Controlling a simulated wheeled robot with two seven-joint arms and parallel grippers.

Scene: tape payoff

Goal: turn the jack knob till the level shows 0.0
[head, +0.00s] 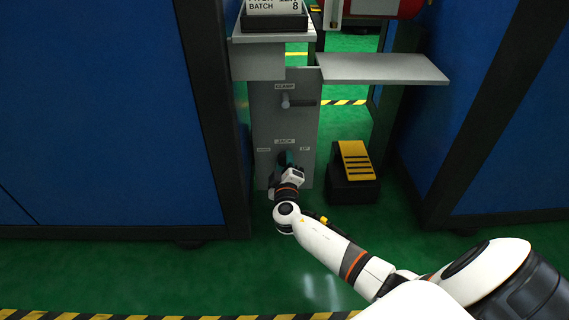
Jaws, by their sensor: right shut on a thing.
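A grey upright panel (284,120) stands between the blue cabinets, with a CLAMP lever above and a JACK label lower down. My right arm reaches in from the lower right, and my right gripper (288,166) is at the panel just under the JACK label. It is shut on the jack knob (283,159), a dark greenish part mostly hidden behind the gripper. The word UP shows right of the knob; the word to its left is too small to read. No level readout can be made out. My left gripper is not in view.
The clamp lever (300,102) sticks out above the knob. A black pedal box with a yellow top (354,160) stands on the floor right of the panel. A grey shelf (385,69) juts out above it. Blue cabinets (105,110) close in both sides.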

